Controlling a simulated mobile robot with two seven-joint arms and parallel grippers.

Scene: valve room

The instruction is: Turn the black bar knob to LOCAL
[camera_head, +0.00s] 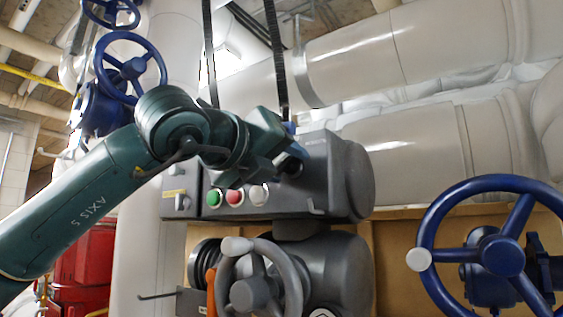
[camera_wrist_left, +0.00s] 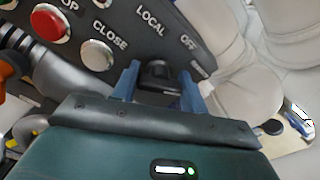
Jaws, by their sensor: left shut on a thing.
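The black bar knob (camera_wrist_left: 157,72) shows in the left wrist view between the two blue fingers of my left gripper (camera_wrist_left: 160,88). The gripper is shut on it. The word LOCAL is printed up and left of the knob, and OFF up and right of it. Which word the knob points at cannot be told, as the fingers cover part of it. In the head view my left gripper (camera_head: 296,152) reaches the front of the grey actuator housing (camera_head: 335,150), and the knob is mostly hidden there. My right gripper is not in view.
Left of the knob on the panel are a grey CLOSE button (camera_head: 259,195), a red button (camera_head: 235,197) and a green button (camera_head: 214,198). A grey handwheel (camera_head: 292,275) sits below. A blue handwheel (camera_head: 430,235) stands at the right. Large pale pipes run behind.

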